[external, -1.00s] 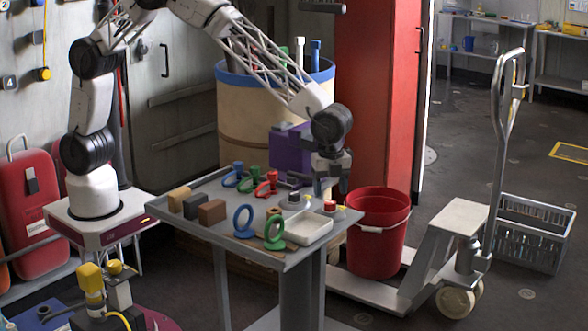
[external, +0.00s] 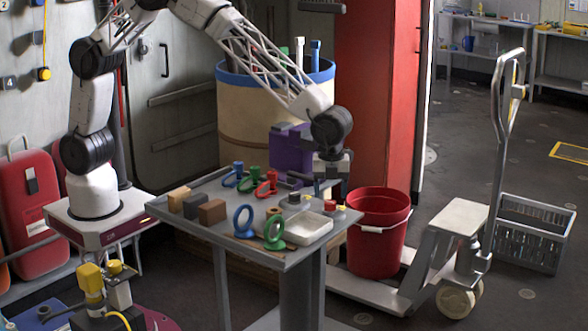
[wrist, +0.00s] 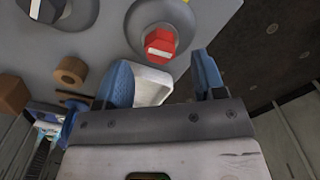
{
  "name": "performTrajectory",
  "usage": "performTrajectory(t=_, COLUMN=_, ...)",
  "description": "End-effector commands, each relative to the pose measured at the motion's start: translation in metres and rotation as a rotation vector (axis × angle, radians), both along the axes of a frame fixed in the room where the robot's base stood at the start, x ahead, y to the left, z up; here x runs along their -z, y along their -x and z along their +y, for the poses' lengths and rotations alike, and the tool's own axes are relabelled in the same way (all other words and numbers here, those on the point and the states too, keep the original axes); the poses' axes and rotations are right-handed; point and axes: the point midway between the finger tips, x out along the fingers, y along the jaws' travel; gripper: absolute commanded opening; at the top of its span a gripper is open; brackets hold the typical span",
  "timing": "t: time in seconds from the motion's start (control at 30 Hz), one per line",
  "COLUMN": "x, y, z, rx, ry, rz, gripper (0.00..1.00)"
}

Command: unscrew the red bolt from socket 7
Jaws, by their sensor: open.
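The red bolt (wrist: 160,44) shows in the wrist view as a red hexagonal head with a pale mark, in a round grey socket (wrist: 151,22). No socket number is readable. In the external view a small red spot (external: 330,204) at the table's right end looks like this bolt. My gripper (external: 327,191) is above that end, pointing down. In the wrist view my gripper (wrist: 163,66) is open, its blue-padded fingers apart, with the red head just beyond and between their tips. I see nothing held, and cannot tell whether either finger touches the bolt.
A white tray (external: 304,230) lies close to the bolt. The grey table (external: 190,224) also bears blocks (external: 212,212), a blue ring (external: 244,221), a green ring (external: 274,231) and coloured-handled pieces (external: 266,183). A red bucket (external: 377,240) stands just right of the table.

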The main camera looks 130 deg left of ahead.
Motion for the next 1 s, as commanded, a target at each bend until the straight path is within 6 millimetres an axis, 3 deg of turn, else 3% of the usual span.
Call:
performTrajectory(t=0.3, x=0.013, y=0.000, z=0.001, rx=0.000, ry=0.001, rz=0.001, gripper=0.63)
performTrajectory(t=1.0, x=0.023, y=0.000, z=0.001, rx=-0.001, ry=0.000, rz=0.002, gripper=0.63)
